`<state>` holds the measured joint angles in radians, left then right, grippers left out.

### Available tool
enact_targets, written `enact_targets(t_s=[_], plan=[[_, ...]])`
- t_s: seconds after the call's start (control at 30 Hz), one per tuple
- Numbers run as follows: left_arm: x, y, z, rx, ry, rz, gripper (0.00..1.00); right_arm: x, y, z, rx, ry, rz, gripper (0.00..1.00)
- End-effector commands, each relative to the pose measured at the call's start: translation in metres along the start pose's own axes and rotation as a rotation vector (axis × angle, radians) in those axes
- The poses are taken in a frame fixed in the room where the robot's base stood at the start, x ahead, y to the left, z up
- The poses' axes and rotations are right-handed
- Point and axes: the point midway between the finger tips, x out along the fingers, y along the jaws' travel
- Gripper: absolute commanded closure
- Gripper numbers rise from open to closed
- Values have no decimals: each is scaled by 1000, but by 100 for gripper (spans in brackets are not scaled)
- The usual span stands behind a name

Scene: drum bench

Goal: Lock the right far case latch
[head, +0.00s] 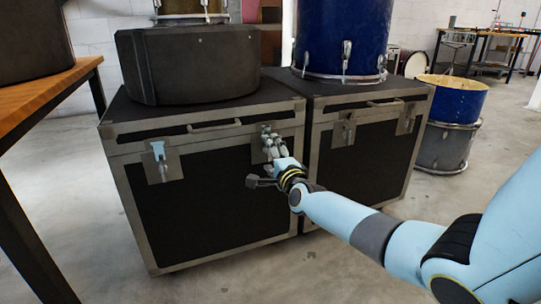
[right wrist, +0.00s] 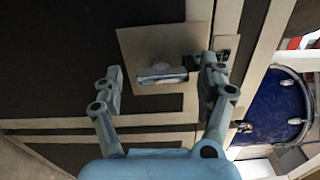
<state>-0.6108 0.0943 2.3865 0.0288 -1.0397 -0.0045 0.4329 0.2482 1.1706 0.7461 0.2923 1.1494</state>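Two black cases with metal edges stand side by side: a left case (head: 215,205) and a right case (head: 365,165). The left case has a latch (head: 160,160) with a pale tab at its left. My right gripper (head: 270,143) is at the front of the left case near its right end, and largely hides the latch there. In the right wrist view, that latch (right wrist: 162,73) on its metal plate lies between the two spread fingers of my right gripper (right wrist: 160,82). Whether a finger touches the plate is unclear. The right case has two latches (head: 343,132) (head: 405,122). My left gripper is out of view.
A black round case (head: 190,65) and a blue drum (head: 343,35) stand on the cases. A wooden table (head: 35,90) is at the left. Drums (head: 450,100) stand on the floor to the right. The floor in front is clear.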

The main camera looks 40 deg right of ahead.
Motion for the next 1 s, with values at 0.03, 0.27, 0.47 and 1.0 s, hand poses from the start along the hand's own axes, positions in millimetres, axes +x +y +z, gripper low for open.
enact_targets(t_s=[0.03,0.27,0.47,1.0], plan=[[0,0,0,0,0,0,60,0,-1,0,0,0,-1,25],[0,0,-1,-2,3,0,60,-4,-1,0,0,0,-2,25],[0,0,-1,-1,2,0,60,-38,1,0,1,-1,1,25],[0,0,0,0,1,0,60,-119,0,0,1,0,-1,25]])
